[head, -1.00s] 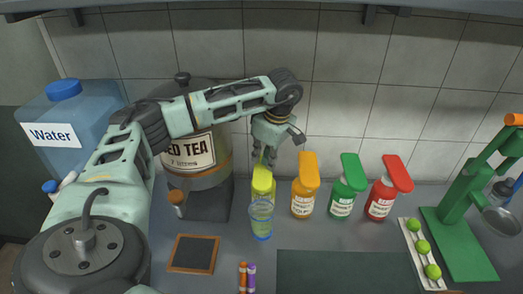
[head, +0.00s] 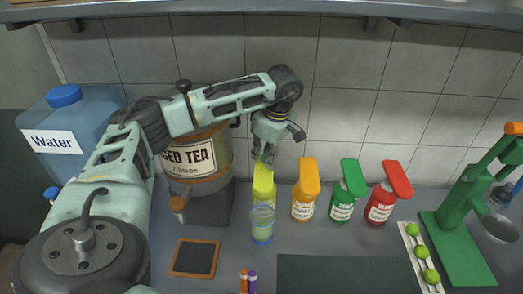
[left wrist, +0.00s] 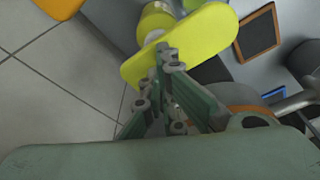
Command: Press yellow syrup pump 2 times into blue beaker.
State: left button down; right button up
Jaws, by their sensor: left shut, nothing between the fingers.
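The yellow syrup pump (head: 263,178) stands upright on the counter, its flat yellow head facing forward. The blue beaker (head: 262,228), clear and bluish, stands directly in front of it under the head's front end. I cannot tell how much syrup is in it. My left gripper (head: 265,157) points down over the pump head, shut and empty. In the left wrist view its fingertips (left wrist: 169,58) lie over the yellow head (left wrist: 195,42), touching it or very close. The beaker is not clearly visible there. My right gripper is not in view.
Orange (head: 305,190), green (head: 347,190) and red (head: 387,192) pump bottles stand right of the yellow one. An iced tea dispenser (head: 210,180) is close on the left. A green press (head: 465,220) stands far right. A small chalkboard (head: 195,258) lies in front.

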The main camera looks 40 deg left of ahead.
pick_arm(q)
jog(key=shift+r, duration=0.15)
notch_tip(320, 180, up, 6)
jog(key=p, duration=0.4)
jog(key=shift+p, duration=0.4)
jog(key=shift+f, duration=0.2)
